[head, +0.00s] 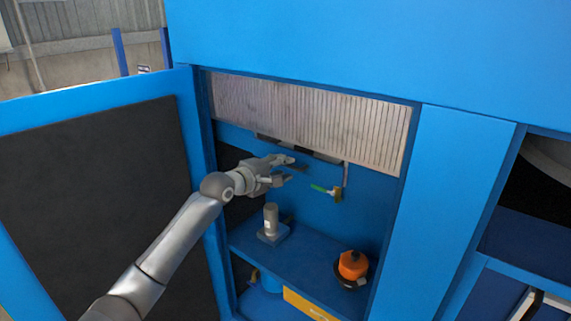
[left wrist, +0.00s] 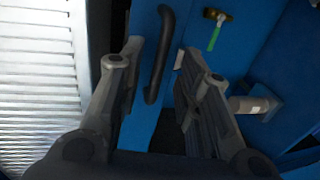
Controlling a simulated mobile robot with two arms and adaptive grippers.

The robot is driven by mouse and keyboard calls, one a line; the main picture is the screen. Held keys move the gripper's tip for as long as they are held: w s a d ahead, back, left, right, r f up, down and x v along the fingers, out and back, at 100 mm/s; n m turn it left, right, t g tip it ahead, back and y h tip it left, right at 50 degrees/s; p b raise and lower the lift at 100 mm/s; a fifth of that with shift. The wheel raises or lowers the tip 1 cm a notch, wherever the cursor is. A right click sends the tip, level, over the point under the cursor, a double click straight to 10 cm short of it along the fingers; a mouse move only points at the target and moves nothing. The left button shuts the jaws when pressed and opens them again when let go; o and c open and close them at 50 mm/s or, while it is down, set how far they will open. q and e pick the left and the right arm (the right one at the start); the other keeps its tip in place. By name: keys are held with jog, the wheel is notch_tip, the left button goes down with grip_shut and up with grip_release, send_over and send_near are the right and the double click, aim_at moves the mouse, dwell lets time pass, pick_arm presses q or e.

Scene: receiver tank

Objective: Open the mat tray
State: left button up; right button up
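The mat tray (head: 310,122) shows as a pale pleated panel across the top of the open blue cabinet bay. It shows at the left of the left wrist view (left wrist: 38,85) as white ribs. A black bar handle (left wrist: 158,55) is on the blue front beside it; in the head view my gripper partly hides that area. My left gripper (head: 289,171) is open and empty in front of the blue panel below the pleats. In the left wrist view its fingers (left wrist: 160,65) stand apart to either side of the handle, not visibly touching it. My right gripper is not in view.
A valve with a green lever (head: 326,190) is just right of my left gripper. Below, a blue shelf (head: 300,268) bears a grey cylinder (head: 270,218) and an orange item (head: 353,265). The open cabinet door (head: 95,190) stands at the left.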

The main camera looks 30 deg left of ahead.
pick_arm(q)
jog(key=shift+x, duration=0.95)
jog(key=shift+s, duration=0.1)
jog(key=shift+c, duration=1.6)
grip_shut()
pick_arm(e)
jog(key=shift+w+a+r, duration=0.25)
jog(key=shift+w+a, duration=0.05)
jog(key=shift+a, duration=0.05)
